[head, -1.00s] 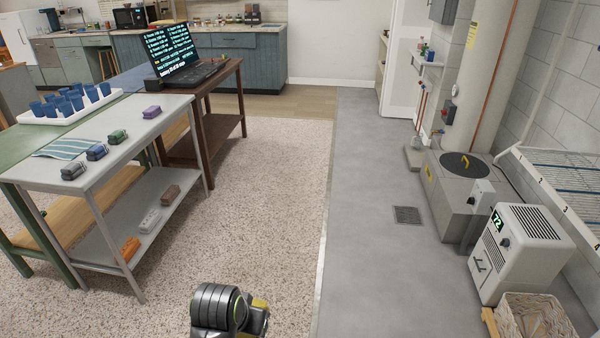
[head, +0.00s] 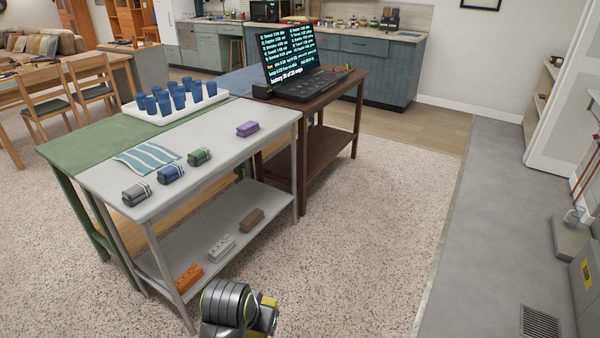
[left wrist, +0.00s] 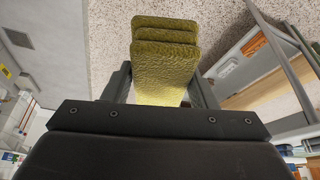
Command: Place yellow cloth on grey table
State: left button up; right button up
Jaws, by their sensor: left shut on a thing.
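The yellow cloth (left wrist: 165,65) is a folded, olive-yellow stack of layers in the left wrist view. My left gripper (left wrist: 160,90) is shut on it, with a finger on each side. In the head view only a dark rounded part of my arm with yellowish patches shows at the bottom centre; I cannot tell whether the yellow is cloth. The grey table (head: 233,152) stands left of centre, beyond that arm part, with a lower shelf. My right gripper is not in view.
The tabletop holds a striped cloth (head: 148,157) and grey (head: 136,194), blue (head: 170,174), green (head: 199,156) and purple (head: 247,129) bundles. Its middle and front right are bare. A green table (head: 80,142) with a cup tray adjoins it; a brown table (head: 325,105) with a laptop stands behind.

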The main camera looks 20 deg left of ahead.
aim_at(199, 141)
jog(key=i+u, duration=0.2)
jog(key=i, duration=0.55)
jog(key=i+l+u, duration=0.2)
jog(key=i, duration=0.55)
jog(key=i+j, duration=0.05)
